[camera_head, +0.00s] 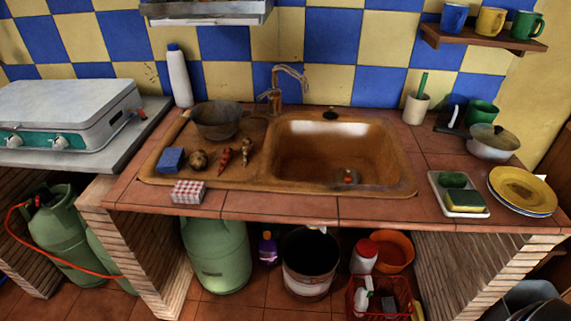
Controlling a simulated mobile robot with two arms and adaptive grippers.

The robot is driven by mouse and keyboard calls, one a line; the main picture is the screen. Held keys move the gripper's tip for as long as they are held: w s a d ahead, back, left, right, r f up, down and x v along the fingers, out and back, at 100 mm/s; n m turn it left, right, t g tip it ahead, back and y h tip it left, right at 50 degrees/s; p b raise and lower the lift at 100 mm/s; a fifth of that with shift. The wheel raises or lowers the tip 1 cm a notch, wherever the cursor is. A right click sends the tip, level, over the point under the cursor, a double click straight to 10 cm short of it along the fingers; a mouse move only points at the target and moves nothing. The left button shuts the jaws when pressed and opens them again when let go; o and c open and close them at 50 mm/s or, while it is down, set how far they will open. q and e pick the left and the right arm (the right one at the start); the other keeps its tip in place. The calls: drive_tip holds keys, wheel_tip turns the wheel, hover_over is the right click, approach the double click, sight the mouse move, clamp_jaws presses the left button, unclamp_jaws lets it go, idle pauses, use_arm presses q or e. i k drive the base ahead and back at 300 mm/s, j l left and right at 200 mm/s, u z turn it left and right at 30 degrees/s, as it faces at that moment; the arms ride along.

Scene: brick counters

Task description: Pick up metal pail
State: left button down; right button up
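A metal pail (306,284) stands on the tiled floor in the open space under the counter, below the sink. It is upright, with a pale, worn wall and a dark inside. Its rim lies close under the counter's front edge, and something small and white shows at its back rim. What it holds, if anything, is too dark to tell. Neither of my grippers is in view.
A green gas bottle (217,255) and a small purple bottle (268,248) stand left of the pail. A red basket (378,300) and an orange bowl (396,249) are on its right. The counter (280,207) overhangs it, between brick supports.

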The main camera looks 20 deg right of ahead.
sight(310, 258)
drive_tip(key=k+z, duration=0.25)
drive_tip(key=z, duration=0.2)
drive_tip(key=k+z, duration=0.25)
drive_tip(key=z, duration=0.25)
drive_tip(key=i+z, duration=0.1)
drive_tip(key=i+j, duration=0.05)
drive_tip(key=i, duration=0.05)
